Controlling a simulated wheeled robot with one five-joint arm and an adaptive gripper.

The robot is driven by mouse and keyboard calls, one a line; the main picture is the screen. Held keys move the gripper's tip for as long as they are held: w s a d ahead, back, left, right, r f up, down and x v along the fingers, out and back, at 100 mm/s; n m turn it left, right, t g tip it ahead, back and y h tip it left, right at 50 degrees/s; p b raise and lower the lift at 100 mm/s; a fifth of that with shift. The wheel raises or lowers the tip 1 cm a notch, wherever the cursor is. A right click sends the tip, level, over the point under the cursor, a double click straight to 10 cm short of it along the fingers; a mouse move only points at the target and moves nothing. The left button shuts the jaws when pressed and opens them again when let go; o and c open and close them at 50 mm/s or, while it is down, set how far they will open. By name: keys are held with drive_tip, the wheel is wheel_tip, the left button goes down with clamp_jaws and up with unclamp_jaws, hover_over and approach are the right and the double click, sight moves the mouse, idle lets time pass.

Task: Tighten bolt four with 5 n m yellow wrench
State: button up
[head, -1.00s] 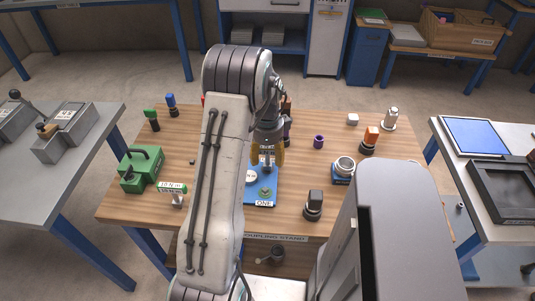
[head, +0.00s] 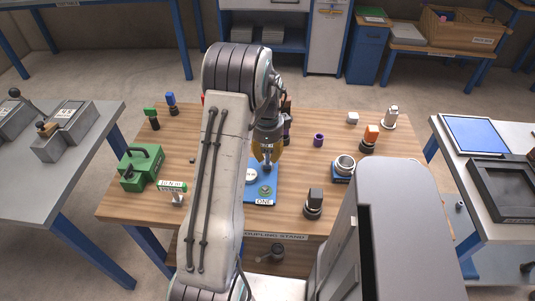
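My gripper (head: 266,158) points down over the blue plate (head: 264,202) labelled ONE, near the middle of the wooden table. Yellow parts show at its fingers; I cannot tell whether they are the yellow wrench or part of the gripper, nor whether the fingers are shut. A pale round part (head: 251,174) and a grey-green round part (head: 265,190) show on the plate. Bolt four cannot be made out; my arm hides the left part of the plate.
Other benches stand left and right.

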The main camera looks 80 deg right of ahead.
clamp_jaws()
drive_tip(key=m, duration=0.4)
drive_tip(key=shift+w+m, duration=0.1)
drive_tip(key=shift+m, duration=0.8)
drive_tip(key=shift+a+f, duration=0.1)
drive_tip(key=shift+m+b, duration=0.35)
drive_tip(key=shift+m, duration=0.55)
drive_tip(key=m, duration=0.3)
drive_tip(key=shift+m, duration=0.4)
